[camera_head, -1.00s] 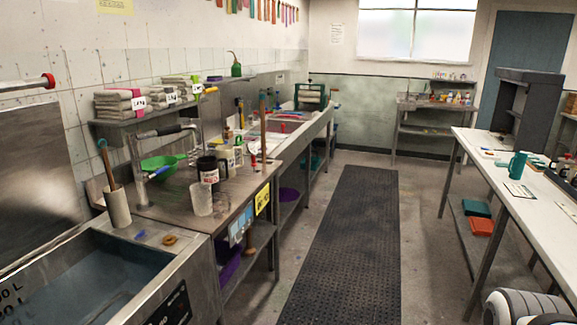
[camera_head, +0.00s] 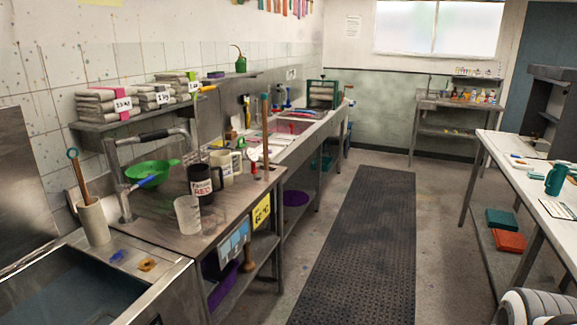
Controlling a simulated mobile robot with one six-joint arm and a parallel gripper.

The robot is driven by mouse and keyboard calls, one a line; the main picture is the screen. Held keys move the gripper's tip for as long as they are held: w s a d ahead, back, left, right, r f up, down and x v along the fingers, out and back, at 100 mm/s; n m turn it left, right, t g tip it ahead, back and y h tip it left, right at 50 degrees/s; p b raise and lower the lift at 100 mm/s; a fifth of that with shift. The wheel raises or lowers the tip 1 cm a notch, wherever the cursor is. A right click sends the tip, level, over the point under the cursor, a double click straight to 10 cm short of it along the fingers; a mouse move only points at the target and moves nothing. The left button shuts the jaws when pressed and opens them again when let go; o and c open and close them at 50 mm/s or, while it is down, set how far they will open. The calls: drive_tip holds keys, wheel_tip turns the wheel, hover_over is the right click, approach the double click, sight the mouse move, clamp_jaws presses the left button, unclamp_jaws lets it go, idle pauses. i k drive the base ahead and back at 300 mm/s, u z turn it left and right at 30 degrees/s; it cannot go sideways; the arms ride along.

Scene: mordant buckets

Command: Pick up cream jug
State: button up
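A cream jug (camera_head: 227,167) with a handle stands on the steel counter (camera_head: 160,228) at the left. It is just behind and right of a dark jug (camera_head: 203,184) with a white label, which hides part of it. A clear beaker (camera_head: 187,214) stands in front of the dark jug. My gripper does not show clearly; only a grey and white rounded part of my own arm (camera_head: 532,306) is at the bottom right corner. I cannot see its fingers.
A green strainer (camera_head: 152,173), a tap (camera_head: 122,180) and a pot with tools (camera_head: 93,220) stand left of the jugs. An upright wooden handle (camera_head: 265,135) rises at right. The dark floor mat (camera_head: 359,250) is clear. A white table (camera_head: 520,174) stands right.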

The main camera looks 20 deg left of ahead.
sight(227, 167)
drive_tip(key=i, duration=1.45)
drive_tip(key=u, duration=1.9)
